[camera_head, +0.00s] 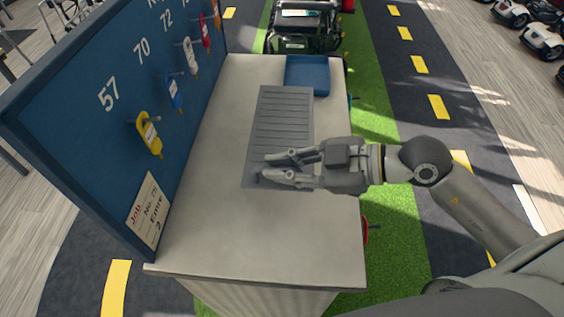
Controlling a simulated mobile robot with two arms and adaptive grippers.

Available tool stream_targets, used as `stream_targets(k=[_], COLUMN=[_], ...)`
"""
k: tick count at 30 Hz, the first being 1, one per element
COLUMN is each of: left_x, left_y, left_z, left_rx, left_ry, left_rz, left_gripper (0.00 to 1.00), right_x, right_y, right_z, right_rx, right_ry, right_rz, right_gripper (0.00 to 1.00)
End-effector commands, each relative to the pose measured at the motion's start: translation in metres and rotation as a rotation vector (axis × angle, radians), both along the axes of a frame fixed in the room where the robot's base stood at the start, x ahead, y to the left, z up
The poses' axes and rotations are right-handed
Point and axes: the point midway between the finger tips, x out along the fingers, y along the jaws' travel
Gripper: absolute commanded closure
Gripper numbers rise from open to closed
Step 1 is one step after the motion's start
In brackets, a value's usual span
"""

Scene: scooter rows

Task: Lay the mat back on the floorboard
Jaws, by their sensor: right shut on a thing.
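The mat (284,118) is a grey, ribbed rectangle. It lies lengthwise over the pale counter top (215,215); I cannot tell whether it rests flat or is slightly raised. My right gripper (262,168) comes in from the right and is shut on the mat near its close end, covering part of that end. No floorboard can be made out clearly. A dark scooter (303,38) stands beyond the far end of the counter. My left gripper is not in view.
A blue tray (322,92) sits at the counter's far right corner. A blue board (90,125) with numbers, hanging key tags (148,133) and a job card (149,213) rises along the left edge. The near part of the counter is clear. Green floor strip (385,215) runs along the right.

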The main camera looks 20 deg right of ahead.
Motion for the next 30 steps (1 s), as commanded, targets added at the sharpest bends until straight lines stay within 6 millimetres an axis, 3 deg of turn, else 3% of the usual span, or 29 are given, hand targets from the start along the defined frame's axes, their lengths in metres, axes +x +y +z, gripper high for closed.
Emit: stream_targets(k=[1, 12, 14, 18, 24, 30], left_x=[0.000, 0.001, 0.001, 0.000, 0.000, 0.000], left_y=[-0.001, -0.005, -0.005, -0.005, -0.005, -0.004], left_z=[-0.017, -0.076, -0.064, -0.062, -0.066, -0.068], left_rx=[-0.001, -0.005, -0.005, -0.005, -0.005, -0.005], left_ry=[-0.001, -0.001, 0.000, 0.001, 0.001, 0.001], left_rz=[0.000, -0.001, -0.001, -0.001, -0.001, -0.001], left_gripper=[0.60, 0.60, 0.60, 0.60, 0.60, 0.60], right_x=[0.004, 0.019, 0.035, 0.066, 0.092, 0.103], right_y=[-0.001, -0.006, -0.012, -0.021, -0.028, -0.031], right_z=[-0.008, -0.015, -0.014, -0.029, -0.065, -0.079], right_rx=[-0.001, -0.002, 0.002, 0.003, 0.004, 0.001], right_ry=[-0.011, -0.010, 0.001, 0.001, 0.000, -0.003], right_rz=[0.001, -0.002, -0.007, -0.005, -0.004, -0.002], right_gripper=[1.00, 1.00, 1.00, 1.00, 1.00, 1.00])
